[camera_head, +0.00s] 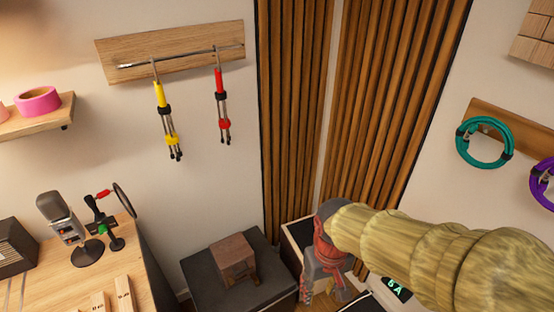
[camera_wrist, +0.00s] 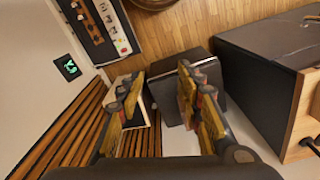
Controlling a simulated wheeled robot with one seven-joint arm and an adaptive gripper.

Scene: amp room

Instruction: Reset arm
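My arm, in a mottled yellow-green colour, reaches in from the right edge of the head view. My gripper (camera_head: 325,280) is at its end, pointing down in front of the room's corner. In the wrist view my gripper (camera_wrist: 162,85) shows two fingers spread well apart, with nothing held between them. Behind the fingers are a dark box (camera_wrist: 170,105) and wooden flooring (camera_wrist: 175,30), apart from the fingertips as far as I can tell.
A dark cabinet (camera_head: 205,290) bears a brown wooden block (camera_head: 233,258). A desk (camera_head: 70,295) holds a microphone (camera_head: 58,218). Cables hang from a wall rack (camera_head: 170,50); a teal coil (camera_head: 461,150) hangs right. A knobbed panel (camera_wrist: 97,28) and green-lit display (camera_wrist: 68,68) are nearby.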

